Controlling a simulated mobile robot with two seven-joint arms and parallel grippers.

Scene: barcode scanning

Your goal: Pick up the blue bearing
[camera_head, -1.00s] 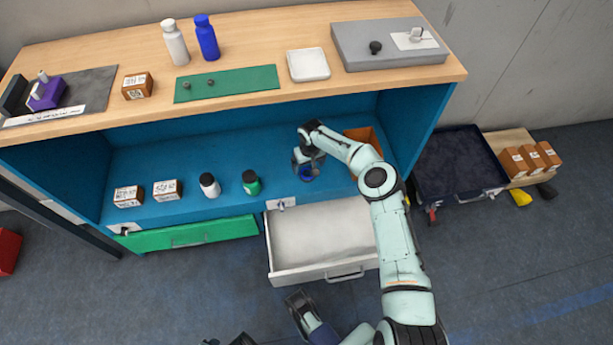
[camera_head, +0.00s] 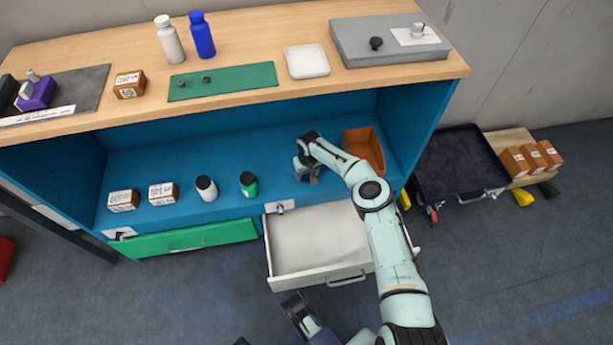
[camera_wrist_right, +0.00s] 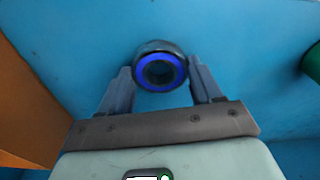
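The blue bearing (camera_wrist_right: 160,70) is a short ring with a bright blue face and a dark rim. In the right wrist view it sits between the two fingertips of my right gripper (camera_wrist_right: 160,78). The fingers are apart, one on each side of the ring and very close to it; whether they press on it cannot be made out. In the head view my right gripper (camera_head: 308,178) is low over the blue shelf and hides the bearing. My left gripper (camera_head: 298,312) seems to show only in part at the bottom edge; its fingers cannot be judged.
An orange-brown bin (camera_head: 364,150) stands right of my right gripper. A green-labelled bottle (camera_head: 249,185), a white bottle (camera_head: 206,188) and small boxes (camera_head: 162,194) stand to its left.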

